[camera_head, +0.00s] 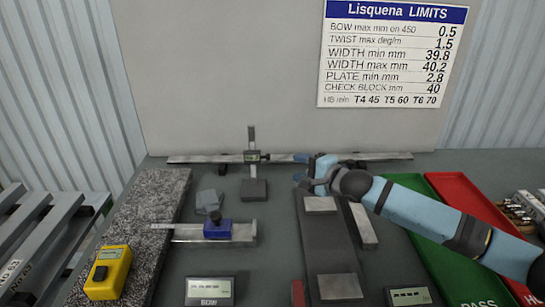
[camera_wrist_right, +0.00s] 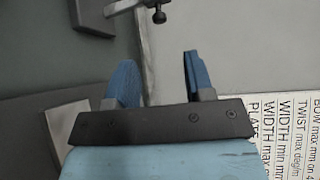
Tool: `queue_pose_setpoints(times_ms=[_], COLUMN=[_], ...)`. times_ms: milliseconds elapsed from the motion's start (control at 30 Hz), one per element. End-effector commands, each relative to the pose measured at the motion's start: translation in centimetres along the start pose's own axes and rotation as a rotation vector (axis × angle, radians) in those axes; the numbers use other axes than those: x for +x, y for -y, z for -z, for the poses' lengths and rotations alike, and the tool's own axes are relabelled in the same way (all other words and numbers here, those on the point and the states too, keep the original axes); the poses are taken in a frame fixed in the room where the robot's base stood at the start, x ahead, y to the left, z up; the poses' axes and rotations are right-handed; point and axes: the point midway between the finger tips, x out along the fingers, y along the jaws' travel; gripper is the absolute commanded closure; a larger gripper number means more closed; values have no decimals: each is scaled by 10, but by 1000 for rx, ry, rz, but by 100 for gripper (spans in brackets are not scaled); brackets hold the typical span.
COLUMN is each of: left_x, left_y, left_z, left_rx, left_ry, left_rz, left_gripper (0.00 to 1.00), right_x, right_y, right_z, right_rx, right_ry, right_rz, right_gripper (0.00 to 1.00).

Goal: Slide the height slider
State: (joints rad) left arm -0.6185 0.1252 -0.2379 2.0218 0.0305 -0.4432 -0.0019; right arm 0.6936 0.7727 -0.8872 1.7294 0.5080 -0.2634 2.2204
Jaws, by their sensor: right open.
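The height gauge stands upright at the back middle of the table, with a dark block base (camera_head: 254,189). Its slider (camera_head: 252,156), with a small greenish display, sits partway up the vertical metal beam (camera_head: 251,134). My right gripper (camera_head: 299,168) is open and empty, to the right of the gauge and apart from it. In the right wrist view its two blue fingers (camera_wrist_right: 159,62) are spread with nothing between them. A metal piece with a dark knob (camera_wrist_right: 158,16) shows beyond the fingertips, seemingly part of the gauge. My left gripper is not in view.
A long metal bar (camera_head: 210,158) runs along the back, behind the gauge. A blue clamp-like piece (camera_head: 217,230) sits on a steel bar in front. A granite slab (camera_head: 155,215) lies left; green (camera_head: 425,185) and red (camera_head: 470,200) trays lie right. A dark plate (camera_head: 330,245) is below my gripper.

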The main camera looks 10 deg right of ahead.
Motion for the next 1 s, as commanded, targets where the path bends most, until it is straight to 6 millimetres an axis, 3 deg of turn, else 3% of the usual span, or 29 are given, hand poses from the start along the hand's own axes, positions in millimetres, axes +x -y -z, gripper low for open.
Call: queue_pose_setpoints(times_ms=[300,500,900,933,1000], left_x=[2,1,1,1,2], left_y=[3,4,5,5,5], left_z=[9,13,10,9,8], left_rx=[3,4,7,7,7], left_ry=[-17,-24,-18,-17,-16], left_rz=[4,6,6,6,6], left_gripper=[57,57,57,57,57], right_x=[69,95,103,103,103], right_y=[1,1,0,0,0], right_z=[0,-1,0,0,0], right_rx=[-2,-2,-1,-1,-1], right_ry=[0,0,0,0,0], right_rz=[1,1,0,0,0], right_gripper=[52,52,52,54,70])
